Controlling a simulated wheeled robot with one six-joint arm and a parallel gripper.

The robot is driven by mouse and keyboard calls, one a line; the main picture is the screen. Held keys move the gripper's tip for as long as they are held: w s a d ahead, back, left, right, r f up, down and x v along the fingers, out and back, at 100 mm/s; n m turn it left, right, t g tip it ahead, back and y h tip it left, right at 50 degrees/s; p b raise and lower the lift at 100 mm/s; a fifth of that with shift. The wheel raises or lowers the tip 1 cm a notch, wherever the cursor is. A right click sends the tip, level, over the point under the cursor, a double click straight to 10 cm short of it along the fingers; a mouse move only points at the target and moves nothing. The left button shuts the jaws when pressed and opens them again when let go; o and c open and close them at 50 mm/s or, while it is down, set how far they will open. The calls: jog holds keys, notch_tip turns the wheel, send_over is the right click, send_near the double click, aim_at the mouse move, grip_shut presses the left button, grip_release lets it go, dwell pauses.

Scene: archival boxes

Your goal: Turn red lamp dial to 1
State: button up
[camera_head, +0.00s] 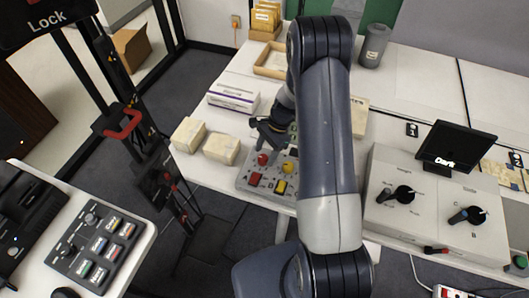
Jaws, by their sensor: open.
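A small grey control panel (247,182) lies on the white table. It has a round red dial (262,159) at its upper left and a yellow dial (288,168) to the right. A red button (255,179) and a yellow button (280,186) sit in front of them. My gripper (264,138) is open and points down just behind and above the red dial. I cannot tell whether a finger touches it. My arm hides the panel's right part. The dial's markings are too small to read.
Two cream boxes (222,148) and a white-purple box (233,98) stand left of and behind the panel. A larger console (430,211) with black knobs and a "Dark" screen (455,148) is at right. A dark canister (373,45) stands behind.

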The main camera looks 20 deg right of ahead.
jog(key=shift+s+a+f, duration=0.1)
jog(key=shift+a+f, duration=0.2)
jog(key=shift+f, duration=0.35)
jog(key=shift+c, duration=0.5)
jog(key=c, duration=0.9)
